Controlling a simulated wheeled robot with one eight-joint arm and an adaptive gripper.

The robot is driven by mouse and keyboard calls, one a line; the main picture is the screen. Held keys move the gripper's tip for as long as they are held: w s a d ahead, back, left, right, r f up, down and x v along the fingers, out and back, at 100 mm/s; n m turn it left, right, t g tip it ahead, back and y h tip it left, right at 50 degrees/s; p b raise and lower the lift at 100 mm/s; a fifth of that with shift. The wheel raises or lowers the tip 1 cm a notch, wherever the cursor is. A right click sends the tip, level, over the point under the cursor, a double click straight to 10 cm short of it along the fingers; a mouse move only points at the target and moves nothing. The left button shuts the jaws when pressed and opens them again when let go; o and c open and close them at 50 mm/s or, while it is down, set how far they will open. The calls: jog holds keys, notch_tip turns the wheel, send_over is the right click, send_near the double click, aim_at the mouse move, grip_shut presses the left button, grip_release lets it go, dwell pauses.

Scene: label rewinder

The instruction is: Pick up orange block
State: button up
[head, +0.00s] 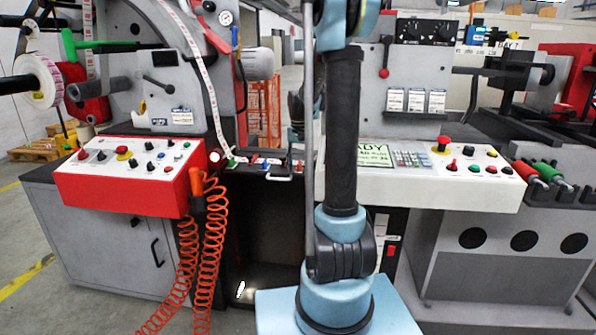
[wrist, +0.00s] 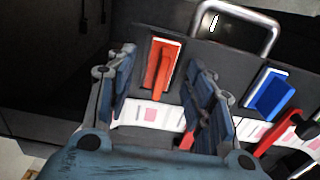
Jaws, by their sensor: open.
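The orange block (wrist: 163,66) shows in the wrist view, set in a dark panel with a pale edge around its top. My gripper (wrist: 158,72) is open, with one finger to the left of the block and the other to its right. Both fingers look apart from the block, though the depth between them is hard to judge. In the head view my own arm stands in front of the panel, and I cannot make out the orange block clearly there.
A blue block (wrist: 268,93) sits right of the gripper in the wrist view. A metal handle (wrist: 238,12) rises behind the blocks. A white strip with pink marks (wrist: 150,113) runs below. In the head view, a red control box (head: 120,190) and a white console (head: 425,190) flank the panel.

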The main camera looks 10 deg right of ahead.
jog(key=shift+c, duration=0.5)
jog(key=c, duration=0.9)
notch_tip(320, 180, up, 10)
